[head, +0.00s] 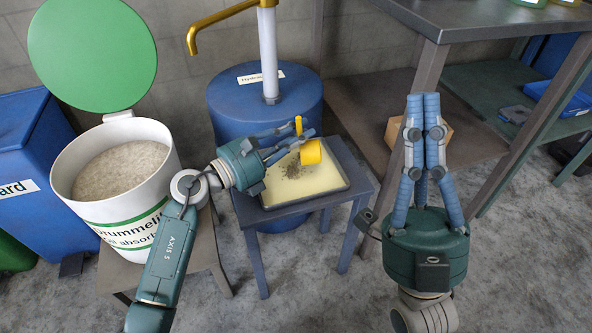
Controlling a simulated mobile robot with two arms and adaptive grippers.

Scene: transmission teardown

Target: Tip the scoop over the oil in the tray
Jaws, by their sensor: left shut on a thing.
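The yellow scoop (311,153) is over the tray (281,204), near its back right part. My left gripper (298,138) is shut on the scoop's upright handle. The scoop looks tilted, but I cannot see inside its bowl. Pale yellow oil (318,178) covers the tray floor. A patch of grey-brown granules (292,168) lies on the oil left of the scoop, partly hidden by the gripper fingers. My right gripper (423,97) points upward at the right, away from the tray, with its fingertips together and nothing between them.
The tray stands on a small blue-grey table (347,203) before a blue drum (222,100) with a hand pump (268,50). A white tub (62,182) of granules with a raised green lid (88,50) stands left. A workbench (487,25) is at right.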

